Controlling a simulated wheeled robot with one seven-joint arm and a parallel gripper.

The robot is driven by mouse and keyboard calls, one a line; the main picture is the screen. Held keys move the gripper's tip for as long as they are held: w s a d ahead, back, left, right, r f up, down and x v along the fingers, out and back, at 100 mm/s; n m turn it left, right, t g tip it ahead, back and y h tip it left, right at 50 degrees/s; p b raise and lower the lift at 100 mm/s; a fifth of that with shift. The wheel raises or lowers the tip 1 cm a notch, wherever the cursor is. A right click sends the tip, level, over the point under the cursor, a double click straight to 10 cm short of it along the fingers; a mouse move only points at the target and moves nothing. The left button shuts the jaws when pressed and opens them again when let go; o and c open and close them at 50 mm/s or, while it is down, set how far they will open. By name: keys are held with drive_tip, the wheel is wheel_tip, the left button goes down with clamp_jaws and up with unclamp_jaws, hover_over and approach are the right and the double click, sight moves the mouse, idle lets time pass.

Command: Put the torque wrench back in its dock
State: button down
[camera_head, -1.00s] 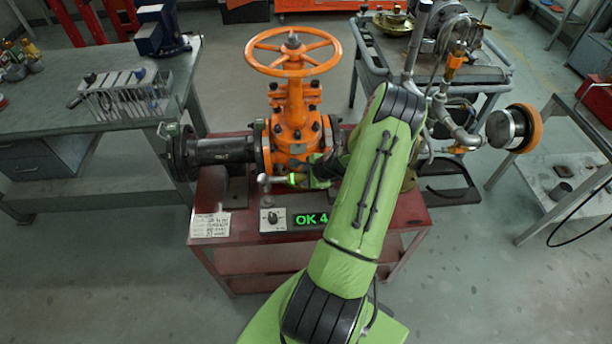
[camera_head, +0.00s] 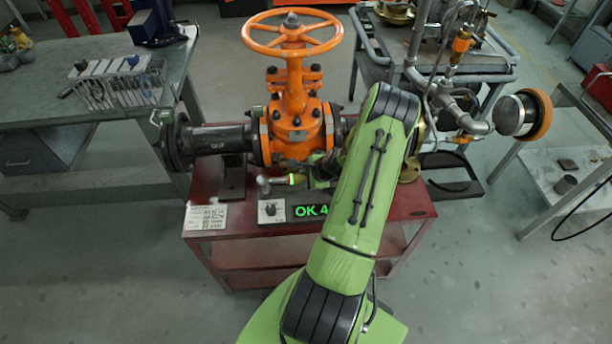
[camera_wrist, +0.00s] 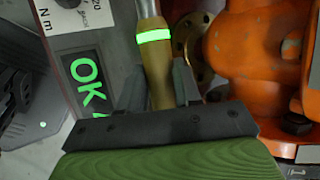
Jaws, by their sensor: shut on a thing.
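The torque wrench (camera_wrist: 159,62) has a tan handle with a glowing green band and a metal shaft. In the head view the wrench (camera_head: 283,180) lies roughly level in front of the orange gate valve (camera_head: 294,130), its head to the left. My gripper (camera_wrist: 160,84) is shut around the handle below the green band. In the head view my gripper (camera_head: 314,178) is partly hidden by my arm. The box with the lit "OK" display (camera_head: 310,210) sits on the red cart's front edge, just below the wrench. I cannot make out the dock for certain.
The red cart (camera_head: 240,256) carries the valve, its black pipe (camera_head: 222,139) and a white label card (camera_head: 206,216). A bench (camera_head: 60,112) with a tool rack (camera_head: 118,84) stands left. A grey cart (camera_head: 495,72) with pipework stands behind right.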

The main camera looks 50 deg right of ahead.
drive_tip(key=shift+f+b, duration=0.45)
drive_tip(key=shift+f, duration=0.3)
drive_tip(key=shift+w, duration=0.1)
drive_tip(key=c, duration=0.7)
unclamp_jaws()
drive_tip(key=shift+c, duration=0.2)
drive_tip(key=shift+o, duration=0.2)
drive_tip(key=p+v, duration=0.2)
drive_tip(key=v, duration=1.4)
drive_tip(key=shift+p, duration=0.4)
drive_tip(key=shift+f, duration=0.1)
